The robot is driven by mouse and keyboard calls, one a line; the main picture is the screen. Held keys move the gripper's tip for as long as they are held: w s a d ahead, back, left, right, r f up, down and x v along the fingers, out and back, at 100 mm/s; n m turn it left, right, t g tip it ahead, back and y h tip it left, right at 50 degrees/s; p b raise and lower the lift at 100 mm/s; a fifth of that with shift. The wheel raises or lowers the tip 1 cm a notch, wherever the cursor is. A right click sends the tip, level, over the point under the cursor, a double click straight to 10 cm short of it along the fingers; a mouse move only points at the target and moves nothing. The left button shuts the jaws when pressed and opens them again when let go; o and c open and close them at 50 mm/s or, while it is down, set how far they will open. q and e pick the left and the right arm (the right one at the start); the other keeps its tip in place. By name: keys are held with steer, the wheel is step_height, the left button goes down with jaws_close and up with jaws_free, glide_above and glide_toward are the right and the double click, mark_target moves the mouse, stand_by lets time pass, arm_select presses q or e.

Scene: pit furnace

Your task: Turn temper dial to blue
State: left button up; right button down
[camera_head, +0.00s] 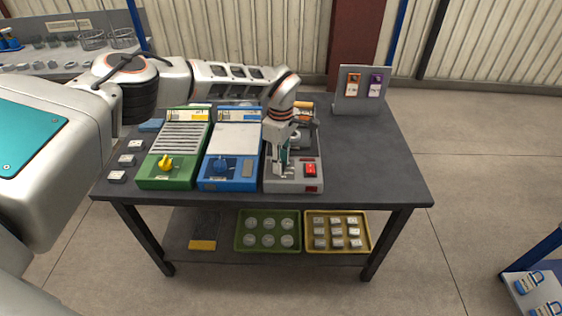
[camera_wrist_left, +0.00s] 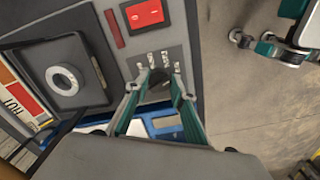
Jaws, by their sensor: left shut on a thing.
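The grey unit (camera_head: 309,186) stands at the right of three units on the table. In the left wrist view its dark dial (camera_wrist_left: 158,90) is small, with short printed labels around its far side. My left gripper (camera_head: 281,168) points down over the front of this unit. In the wrist view its teal fingers (camera_wrist_left: 157,98) stand either side of the dial and are shut on it. The fingers partly cover the dial, and its exact pointing and the label wording are unclear. A teal and grey part at the upper right of the wrist view may be my right gripper.
A red switch (camera_head: 310,170) sits right of the dial. The blue unit (camera_head: 231,184) and green unit (camera_head: 182,178) stand to the left. A sign stand (camera_head: 347,100) is at the back right. The table's right part (camera_head: 375,165) is clear.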

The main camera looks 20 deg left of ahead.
arm_select(q)
steer(key=o, duration=1.1)
steer(key=shift+r, duration=0.1)
steer(key=shift+r, duration=0.25)
step_height(320, 180, up, 11)
steer(key=shift+r, duration=0.2)
